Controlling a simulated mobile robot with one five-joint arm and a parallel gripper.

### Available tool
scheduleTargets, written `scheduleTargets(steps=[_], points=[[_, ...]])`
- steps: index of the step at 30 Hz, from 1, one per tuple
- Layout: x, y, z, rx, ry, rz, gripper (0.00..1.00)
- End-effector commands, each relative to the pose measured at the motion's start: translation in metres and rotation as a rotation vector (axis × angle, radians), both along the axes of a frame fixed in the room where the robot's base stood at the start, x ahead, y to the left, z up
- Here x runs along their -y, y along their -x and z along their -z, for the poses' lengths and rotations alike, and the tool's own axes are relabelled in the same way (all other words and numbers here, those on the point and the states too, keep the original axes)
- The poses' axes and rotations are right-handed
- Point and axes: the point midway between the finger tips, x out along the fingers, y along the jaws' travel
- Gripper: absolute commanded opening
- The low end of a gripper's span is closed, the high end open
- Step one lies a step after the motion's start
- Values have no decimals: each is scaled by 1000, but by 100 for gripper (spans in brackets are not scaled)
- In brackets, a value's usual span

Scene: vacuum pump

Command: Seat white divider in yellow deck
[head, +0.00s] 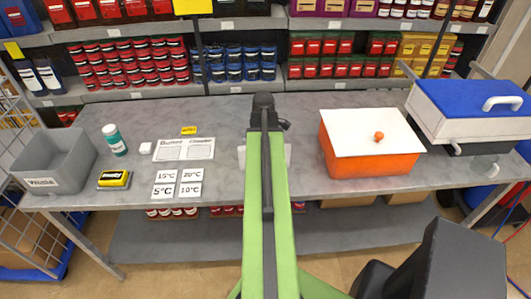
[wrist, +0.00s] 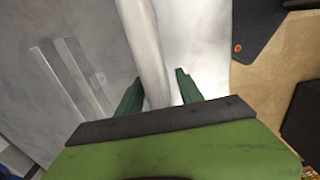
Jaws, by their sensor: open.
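My gripper (wrist: 160,76) is open in the wrist view, its two dark green fingers on either side of a pale, rounded bar (wrist: 147,45). Whether the fingers touch the bar is unclear, and I cannot tell whether it is the white divider. In the head view my green arm reaches over the table and hides the gripper's fingertips. Pale pieces (head: 287,156) show beside the arm, mostly hidden by it. A small white block (head: 146,148) lies at the left.
The grey table (head: 225,125) carries a grey waste bin (head: 60,160), a green bottle (head: 115,140) and temperature cards (head: 178,183) at left. An orange box with white lid (head: 370,150) and a blue-lidded cooler (head: 465,110) stand at right. Stocked shelves line the back.

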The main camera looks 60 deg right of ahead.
Motion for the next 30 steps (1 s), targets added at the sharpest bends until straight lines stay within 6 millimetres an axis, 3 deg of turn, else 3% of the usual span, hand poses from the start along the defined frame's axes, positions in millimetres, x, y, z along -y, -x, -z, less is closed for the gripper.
scheduleTargets(steps=[8, 21, 25, 30], points=[[0, 0, -21, 0, 0, 1, 44], [1, 1, -113, 0, 0, 1, 44], [1, 1, -125, 0, 0, 2, 44], [1, 1, -124, 0, 0, 2, 44]])
